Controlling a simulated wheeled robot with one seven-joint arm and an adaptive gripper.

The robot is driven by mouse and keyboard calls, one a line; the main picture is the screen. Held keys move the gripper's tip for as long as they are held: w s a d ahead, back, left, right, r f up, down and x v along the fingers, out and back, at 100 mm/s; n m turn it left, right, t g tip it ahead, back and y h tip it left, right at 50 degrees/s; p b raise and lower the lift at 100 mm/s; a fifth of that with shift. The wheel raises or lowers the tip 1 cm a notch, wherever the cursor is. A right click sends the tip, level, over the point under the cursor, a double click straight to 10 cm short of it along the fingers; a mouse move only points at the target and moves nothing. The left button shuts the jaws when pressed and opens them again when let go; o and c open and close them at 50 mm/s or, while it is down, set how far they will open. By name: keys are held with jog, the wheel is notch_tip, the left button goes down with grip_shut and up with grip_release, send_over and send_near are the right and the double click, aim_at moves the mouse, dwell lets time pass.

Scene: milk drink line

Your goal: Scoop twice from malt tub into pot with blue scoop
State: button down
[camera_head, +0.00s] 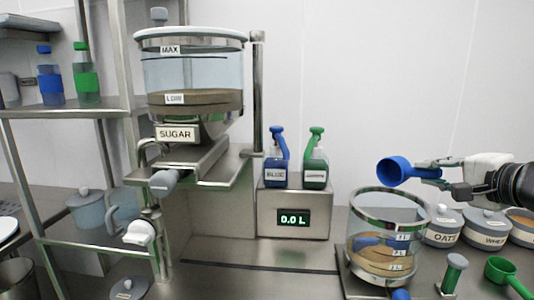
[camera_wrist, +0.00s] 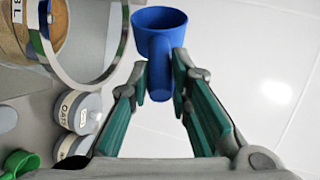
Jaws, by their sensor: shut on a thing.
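My gripper (camera_head: 447,174) is shut on the handle of the blue scoop (camera_head: 400,171). The scoop is above the rim of the clear pot (camera_head: 388,204), tipped sideways with its mouth facing left. In the wrist view the scoop (camera_wrist: 160,30) is between the green finger pads of my gripper (camera_wrist: 162,85), and I see no powder in its visible inside. The pot has a metal rim, litre marks and a brown layer low inside; a blue patch shows through its wall. An open tub with brown contents (camera_head: 521,217) is cut off at the right edge; its label is unreadable, so I cannot confirm malt.
Lidded OATS (camera_head: 442,227) and WHEY (camera_head: 484,232) tubs stand right of the pot. The SUGAR dispenser (camera_head: 192,75), spray bottles and scale display (camera_head: 294,219) are left.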

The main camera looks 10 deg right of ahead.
jog(key=m+p, duration=0.1)
jog(key=m, duration=0.1)
jog(key=m+p, duration=0.2)
jog(key=shift+s+r+m, duration=0.15)
jog(key=shift+r+m, duration=0.05)
jog(key=shift+m, duration=0.2)
jog(key=m+p, duration=0.3)
jog(key=m, duration=0.1)
jog(key=shift+d+m+g+y, duration=0.15)
jog(key=shift+m+g+y, duration=0.15)
jog(key=shift+g+y, duration=0.1)
jog(key=m+p, duration=0.1)
jog(key=r+m+y+p, duration=0.1)
jog(key=p, duration=0.1)
jog(key=m+p, duration=0.2)
jog(key=shift+d+r+y, duration=0.25)
jog(key=shift+r+y, duration=0.05)
jog(key=shift+y, duration=0.1)
jog(key=shift+d+r+m+y+p, duration=0.1)
jog(key=shift+r+m+y+p, duration=0.1)
jog(key=shift+m+y+p, duration=0.3)
jog(key=shift+r+m+y+p, duration=0.2)
jog(key=shift+m+p, duration=0.3)
jog(key=shift+m, duration=0.3)
